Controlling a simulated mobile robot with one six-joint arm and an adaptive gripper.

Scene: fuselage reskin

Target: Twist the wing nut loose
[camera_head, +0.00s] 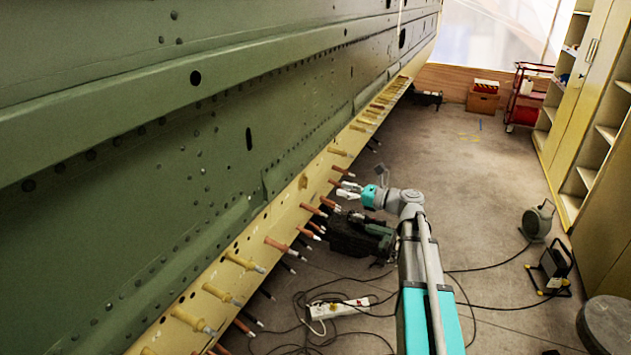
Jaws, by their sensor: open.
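My gripper (346,190) is open at the end of my grey and teal arm, pointing left toward the fuselage. Its fingertips are close to the row of fasteners along the cream strip (250,235) at the lower edge of the green fuselage skin (120,150). Several brown and yellow fasteners with metal tips stick out there, such as a brown one (284,248) and a yellow one (243,262). One brown fastener (329,203) is just beside the fingers. I cannot tell which is the wing nut, or whether the fingers touch or surround one.
A dark green case (362,236) lies on the floor beyond my arm. A white power strip (338,308) and black cables lie below. A cable reel (538,221), a work lamp (551,268) and cream cabinets (580,100) stand right. The middle floor behind is mostly clear.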

